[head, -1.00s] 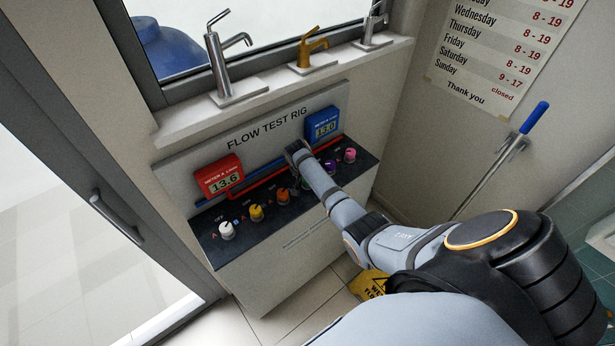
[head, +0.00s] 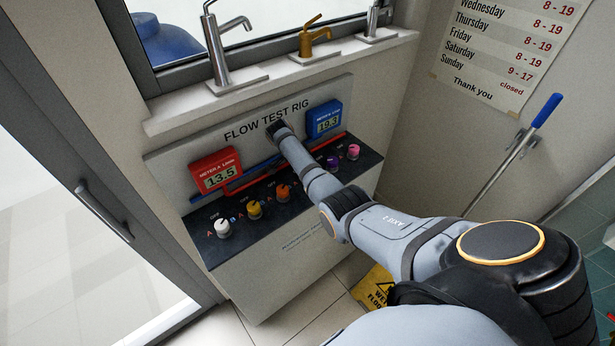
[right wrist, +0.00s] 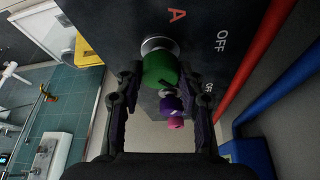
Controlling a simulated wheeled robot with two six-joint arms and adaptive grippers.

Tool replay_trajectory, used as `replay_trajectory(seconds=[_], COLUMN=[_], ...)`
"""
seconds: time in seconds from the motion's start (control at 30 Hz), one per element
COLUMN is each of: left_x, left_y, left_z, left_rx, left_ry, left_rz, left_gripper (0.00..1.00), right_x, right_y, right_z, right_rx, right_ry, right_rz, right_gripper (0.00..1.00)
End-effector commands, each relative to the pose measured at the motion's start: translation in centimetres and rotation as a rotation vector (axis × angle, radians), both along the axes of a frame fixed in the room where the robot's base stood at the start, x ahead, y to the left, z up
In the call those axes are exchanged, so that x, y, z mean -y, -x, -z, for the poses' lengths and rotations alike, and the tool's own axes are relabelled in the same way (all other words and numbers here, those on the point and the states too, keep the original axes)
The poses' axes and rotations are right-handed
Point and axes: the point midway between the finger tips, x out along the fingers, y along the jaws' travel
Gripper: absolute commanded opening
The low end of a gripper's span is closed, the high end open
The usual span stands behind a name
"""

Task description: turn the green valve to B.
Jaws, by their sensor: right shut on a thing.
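The green valve (right wrist: 160,68) is a round knob on the dark panel. In the right wrist view it sits between the two fingers of my right gripper (right wrist: 158,76), which is shut on it. The letter A and the word OFF show on the panel beside it; its B mark is not visible. I cannot tell where the knob points. In the head view my right forearm hides the green valve and the fingers. The red meter (head: 217,172) reads 13.5 and the blue meter (head: 324,119) reads 19.3. My left gripper is not in view.
White (head: 222,228), yellow (head: 254,210) and orange (head: 283,193) knobs lie left of my arm. Purple (head: 333,162) and pink (head: 353,151) knobs lie close on its right. Red and blue pipes run above the knobs, below a sill (head: 290,76) with taps.

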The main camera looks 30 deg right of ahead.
Motion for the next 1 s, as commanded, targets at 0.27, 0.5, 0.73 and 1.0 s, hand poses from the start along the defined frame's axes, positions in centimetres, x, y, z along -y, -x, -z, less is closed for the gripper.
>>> replay_trajectory(seconds=[0.27,0.5,0.73,1.0], left_x=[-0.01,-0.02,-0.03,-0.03], left_y=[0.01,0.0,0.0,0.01], left_z=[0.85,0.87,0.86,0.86], left_rx=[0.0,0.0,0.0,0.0], left_ry=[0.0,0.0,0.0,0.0], left_rz=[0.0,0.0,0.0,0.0], left_gripper=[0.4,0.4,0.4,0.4], right_x=[-0.01,-0.01,0.0,0.01], right_y=[-0.1,-0.07,-0.07,-0.06], right_z=[0.03,-0.05,-0.04,-0.02], right_rx=[0.002,0.001,0.002,0.0], right_ry=[-0.001,-0.001,-0.001,-0.001], right_rz=[0.065,0.074,0.074,0.074], right_gripper=[0.07,0.07,0.4,0.62])
